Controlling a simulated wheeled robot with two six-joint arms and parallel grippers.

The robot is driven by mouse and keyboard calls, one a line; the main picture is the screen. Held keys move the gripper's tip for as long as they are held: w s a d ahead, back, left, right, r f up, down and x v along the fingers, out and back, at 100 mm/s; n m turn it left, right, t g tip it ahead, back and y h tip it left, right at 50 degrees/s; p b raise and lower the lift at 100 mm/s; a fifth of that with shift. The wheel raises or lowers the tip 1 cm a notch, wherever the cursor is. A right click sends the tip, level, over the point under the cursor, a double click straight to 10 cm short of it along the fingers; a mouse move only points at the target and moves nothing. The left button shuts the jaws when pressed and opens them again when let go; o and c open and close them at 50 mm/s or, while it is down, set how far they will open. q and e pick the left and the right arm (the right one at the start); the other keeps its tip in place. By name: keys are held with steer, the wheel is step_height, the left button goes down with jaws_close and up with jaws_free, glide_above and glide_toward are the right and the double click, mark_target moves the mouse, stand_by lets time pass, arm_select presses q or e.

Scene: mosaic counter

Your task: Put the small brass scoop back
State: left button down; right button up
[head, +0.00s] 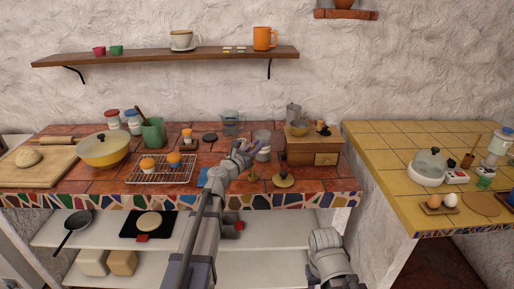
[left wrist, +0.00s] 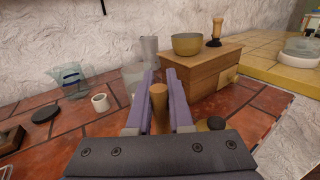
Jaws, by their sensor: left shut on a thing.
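My left gripper (head: 245,152) is over the tiled counter, in front of a clear glass jar (head: 263,140) and left of a wooden box with a drawer (head: 313,150). In the left wrist view its purple fingers (left wrist: 158,105) are shut on the small brass scoop, of which a tan-brown handle-like end (left wrist: 158,96) shows between them. In the head view a small brass-coloured part (head: 252,177) shows just below the gripper. The scoop's full shape is hidden. The glass jar (left wrist: 132,73) is behind the fingers. My right gripper is out of view; only part of that arm shows.
A brass-coloured bowl (head: 299,129) sits on the box, with a metal pot (head: 292,112) behind. A round knobbed lid (head: 283,180) lies near the counter's front edge. A gap separates the yellow counter (head: 385,155).

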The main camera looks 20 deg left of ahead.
arm_select(q)
steer(key=c, duration=0.8)
jaws_free()
steer(key=shift+f, duration=0.15)
steer(key=v, duration=1.2)
